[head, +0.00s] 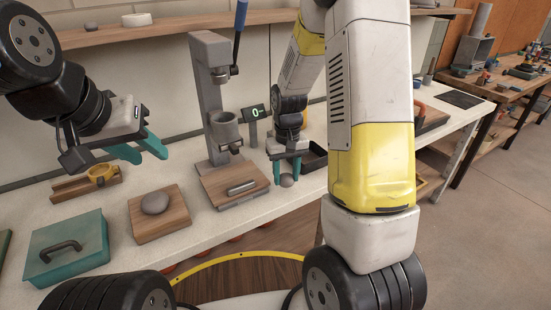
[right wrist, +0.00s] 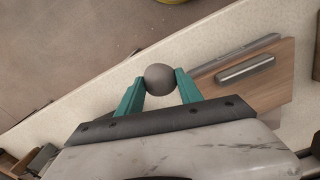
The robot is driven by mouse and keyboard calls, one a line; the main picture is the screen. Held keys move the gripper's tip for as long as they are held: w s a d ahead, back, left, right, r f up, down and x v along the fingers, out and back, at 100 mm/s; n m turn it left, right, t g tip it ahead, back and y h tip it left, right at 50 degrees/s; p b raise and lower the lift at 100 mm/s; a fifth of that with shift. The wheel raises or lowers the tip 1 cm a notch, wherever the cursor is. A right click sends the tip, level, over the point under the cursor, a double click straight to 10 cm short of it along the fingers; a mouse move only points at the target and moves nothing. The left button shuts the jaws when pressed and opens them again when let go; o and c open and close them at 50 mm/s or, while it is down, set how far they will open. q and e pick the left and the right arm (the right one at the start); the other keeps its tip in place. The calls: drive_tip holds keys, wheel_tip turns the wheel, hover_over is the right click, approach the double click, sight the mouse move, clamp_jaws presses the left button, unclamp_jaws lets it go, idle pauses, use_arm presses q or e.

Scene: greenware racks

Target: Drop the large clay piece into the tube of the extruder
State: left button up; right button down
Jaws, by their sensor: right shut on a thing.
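A grey extruder (head: 206,95) with a blue lever (head: 240,30) stands at the back of the bench. Its tube (head: 224,131) is a short upright cylinder on the column. A rounded grey clay piece (head: 155,203) rests on a wooden board (head: 143,226) to the left; it looks larger than the held one. My right gripper (head: 287,178) is shut on a small grey clay ball (right wrist: 160,78), right of the extruder and lower than its tube. The ball sits between the teal fingertips (right wrist: 160,84). My left gripper (head: 151,160) is open and empty, above and behind the board.
A teal lidded box (head: 85,235) stands at the front left. A metal rod (head: 242,187) lies on the extruder's wooden base (head: 217,182). A small display (head: 254,112) stands beside the extruder.

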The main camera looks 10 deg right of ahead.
drive_tip(key=w, duration=0.5)
drive_tip(key=shift+w+d+f, duration=0.3)
drive_tip(key=shift+w+d, duration=0.05)
drive_tip(key=shift+d, duration=0.05)
drive_tip(key=f, duration=0.1)
drive_tip(key=w+f, duration=0.1)
drive_tip(key=shift+w+d+f, duration=0.1)
drive_tip(key=shift+f, duration=0.5)
drive_tip(key=shift+f, duration=0.15)
drive_tip(key=c, duration=0.8)
unclamp_jaws()
